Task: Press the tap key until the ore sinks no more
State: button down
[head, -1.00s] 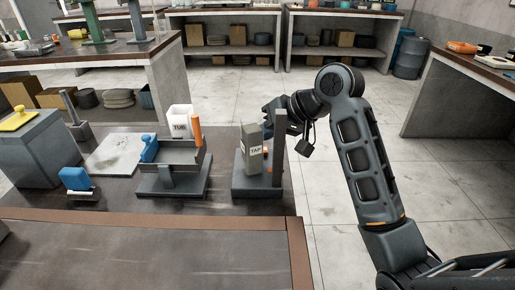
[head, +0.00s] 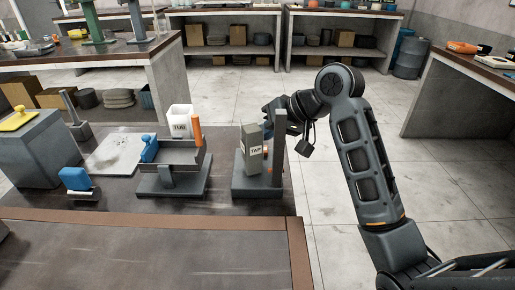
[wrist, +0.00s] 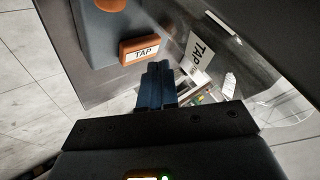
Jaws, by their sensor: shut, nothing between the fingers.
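The orange tap key (wrist: 140,50), with a white TAP label, shows in the wrist view just ahead of my fingertips. My gripper (wrist: 157,72) is shut and empty, its dark blue fingers together close to the key's lower right edge. I cannot tell whether they touch it. In the head view, a grey block labelled TAP (head: 252,148) stands on a grey base (head: 256,190) beside a dark upright post (head: 278,150). The ore cannot be made out.
A dark trough with an orange upright (head: 196,130) and a blue knob (head: 149,148) stands left of the tap stand. A white TUB container (head: 180,120) is behind it.

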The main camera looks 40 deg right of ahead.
jog(key=shift+f, duration=0.1)
jog(key=shift+f, duration=0.3)
jog(key=shift+f, duration=0.6)
dwell(0.8)
jog(key=shift+r, duration=0.1)
jog(key=shift+r+p, duration=0.95)
jog(key=shift+p, duration=0.15)
jog(key=shift+r, duration=0.1)
notch_tip(320, 180, up, 5)
jog(key=p, duration=0.5)
dwell(0.7)
